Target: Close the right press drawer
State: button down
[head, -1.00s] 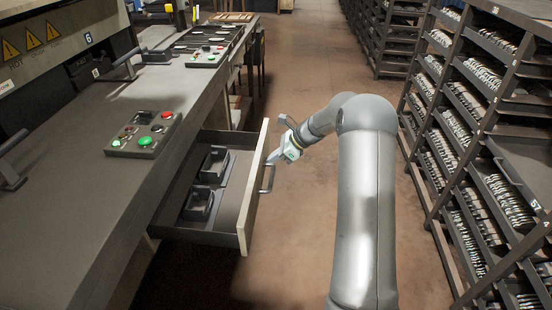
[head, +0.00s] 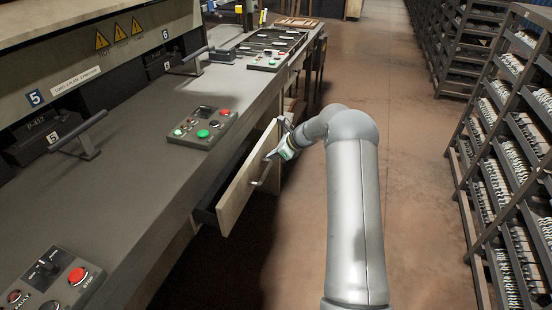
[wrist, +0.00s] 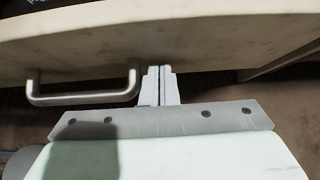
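The press drawer has a pale wooden front (head: 245,182) and sticks out a little from the grey bench in the head view. Its dark side (head: 206,214) shows below the bench edge, and most of its inside is hidden. A metal bar handle (wrist: 85,97) is on the drawer front, left of my fingers in the wrist view. My gripper (wrist: 158,76) has its two fingers together with nothing between them. The fingertips are at the lower edge of the front (wrist: 210,38), seemingly against it, beside the handle's right end. In the head view my gripper (head: 272,155) is at the drawer's outer face.
The bench top carries control boxes with red and green buttons (head: 204,128) and a black press handle (head: 80,140). Racks full of brake shoes (head: 515,160) stand on the right. The brown floor (head: 410,110) between bench and racks is clear.

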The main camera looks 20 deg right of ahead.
jog(key=w+a, duration=0.1)
jog(key=a, duration=0.1)
jog(key=w+a+p, duration=0.1)
jog(key=w+a, duration=0.3)
jog(key=shift+a, duration=0.25)
jog(key=shift+w+a+r, duration=0.1)
jog(key=shift+w+a, duration=0.15)
